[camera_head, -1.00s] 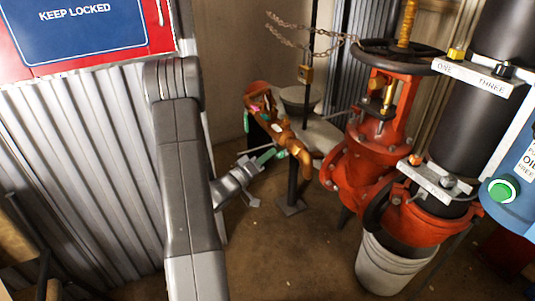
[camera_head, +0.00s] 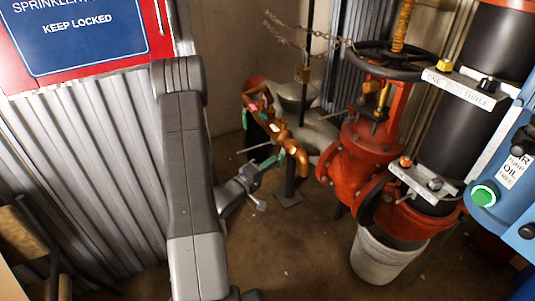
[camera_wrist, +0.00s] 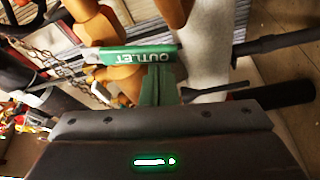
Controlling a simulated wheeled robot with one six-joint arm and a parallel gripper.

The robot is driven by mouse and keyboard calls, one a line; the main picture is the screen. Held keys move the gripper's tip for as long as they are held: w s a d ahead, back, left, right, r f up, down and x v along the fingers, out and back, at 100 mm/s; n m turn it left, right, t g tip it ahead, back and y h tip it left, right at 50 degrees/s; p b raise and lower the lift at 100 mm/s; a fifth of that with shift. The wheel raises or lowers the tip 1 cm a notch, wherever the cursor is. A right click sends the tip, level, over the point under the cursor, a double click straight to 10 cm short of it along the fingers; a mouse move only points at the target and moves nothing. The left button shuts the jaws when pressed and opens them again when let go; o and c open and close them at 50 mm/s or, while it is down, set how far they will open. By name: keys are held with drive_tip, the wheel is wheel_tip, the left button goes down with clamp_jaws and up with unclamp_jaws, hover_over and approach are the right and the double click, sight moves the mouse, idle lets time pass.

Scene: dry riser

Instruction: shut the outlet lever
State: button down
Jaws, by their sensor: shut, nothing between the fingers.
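The outlet lever (camera_wrist: 140,55) is a green handle with "OUTLET" on it, upside down in the wrist view. It lies across orange-brown pipework (camera_wrist: 115,82), with a second green piece (camera_wrist: 158,85) running from it towards my gripper (camera_wrist: 160,125). My gripper is shut and empty, close beside the lever. Whether it touches the lever cannot be told, and its fingertips are not clear in the wrist view.
A red valve (camera_head: 365,160) with a black handwheel (camera_head: 388,62) stands to the right, above a white bucket (camera_head: 382,260). A chain (camera_head: 300,35) hangs behind. Corrugated metal (camera_head: 90,190) and a red-and-blue sign (camera_head: 80,45) are at the left. The floor in front is clear.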

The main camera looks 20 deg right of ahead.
drive_tip(key=shift+s+d+f+n+y, duration=0.1)
drive_tip(key=shift+s+f+n+y, duration=0.2)
drive_tip(key=shift+s+n, duration=0.4)
drive_tip(key=shift+s, duration=0.15)
drive_tip(key=p+v, duration=0.2)
drive_tip(key=v, duration=1.1)
drive_tip(key=shift+a, duration=0.4)
drive_tip(key=shift+s, duration=0.15)
drive_tip(key=b+x, duration=0.1)
drive_tip(key=x, duration=1.3)
drive_tip(key=shift+a, duration=0.1)
